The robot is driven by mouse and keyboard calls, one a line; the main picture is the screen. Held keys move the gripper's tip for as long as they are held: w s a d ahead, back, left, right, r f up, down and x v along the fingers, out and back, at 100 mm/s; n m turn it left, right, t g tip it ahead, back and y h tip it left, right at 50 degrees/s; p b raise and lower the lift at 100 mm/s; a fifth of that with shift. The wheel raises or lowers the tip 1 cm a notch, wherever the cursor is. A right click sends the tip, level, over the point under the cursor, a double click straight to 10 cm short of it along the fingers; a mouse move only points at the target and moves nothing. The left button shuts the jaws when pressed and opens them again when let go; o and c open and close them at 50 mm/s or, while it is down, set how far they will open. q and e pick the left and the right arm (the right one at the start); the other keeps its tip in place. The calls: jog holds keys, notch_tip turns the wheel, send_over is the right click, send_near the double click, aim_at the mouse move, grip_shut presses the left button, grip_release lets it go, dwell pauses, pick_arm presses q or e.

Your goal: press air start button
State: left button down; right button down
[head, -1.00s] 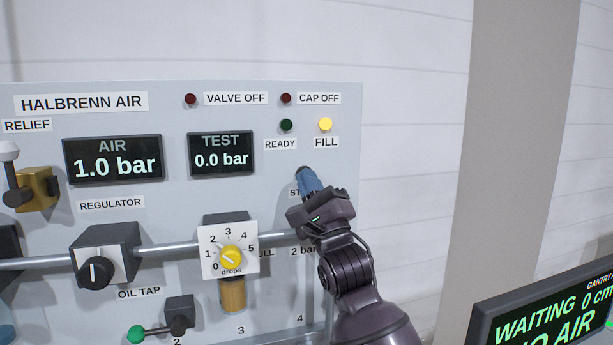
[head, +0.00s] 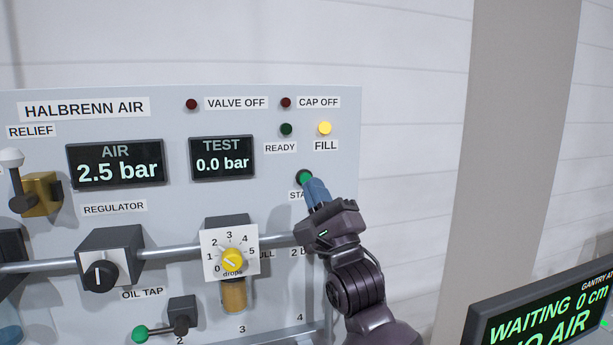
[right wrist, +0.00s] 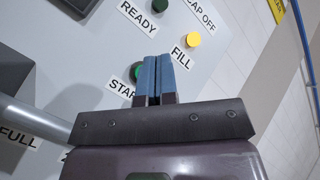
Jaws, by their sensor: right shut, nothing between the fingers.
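The green start button (head: 304,177) sits on the grey Halbrenn Air panel (head: 250,105), above a partly covered label beginning "STA". In the right wrist view the button (right wrist: 136,72) shows just left of the blue fingertips, above the label "STAR". My right gripper (head: 313,187) is shut and empty, its blue fingertips just below and right of the button in the head view. I cannot tell whether they touch it. The AIR display (head: 116,161) reads 2.5 bar and the TEST display (head: 222,157) reads 0.0 bar. My left gripper is not in view.
The yellow FILL lamp (head: 324,128) is lit; the READY lamp (head: 286,130) looks dark. A horizontal pipe (head: 180,251), the regulator knob (head: 100,276) and the yellow drops dial (head: 232,259) stick out to the left. A screen (head: 545,310) reading "WAITING" stands at lower right.

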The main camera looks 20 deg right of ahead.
jog(key=shift+s+p, duration=0.35)
jog(key=shift+s, duration=0.9)
jog(key=s+d+f+n+g+h, duration=0.15)
jog(key=f+n+g, duration=0.25)
jog(key=f+n, duration=0.85)
jog(key=d+f+n+g+h, duration=0.35)
jog(key=f+n, duration=0.55)
jog(key=f, duration=0.7)
jog(key=s+d+f+g+h, duration=0.1)
jog(key=s+d+f+g, duration=0.2)
jog(key=s+f, duration=0.8)
jog(key=s+d+f+g, duration=0.3)
jog(key=s+f+g, duration=0.1)
jog(key=s+f, duration=0.7)
jog(key=shift+s+f+h, duration=0.35)
jog(key=shift+f+h, duration=0.05)
jog(key=shift+f, duration=0.3)
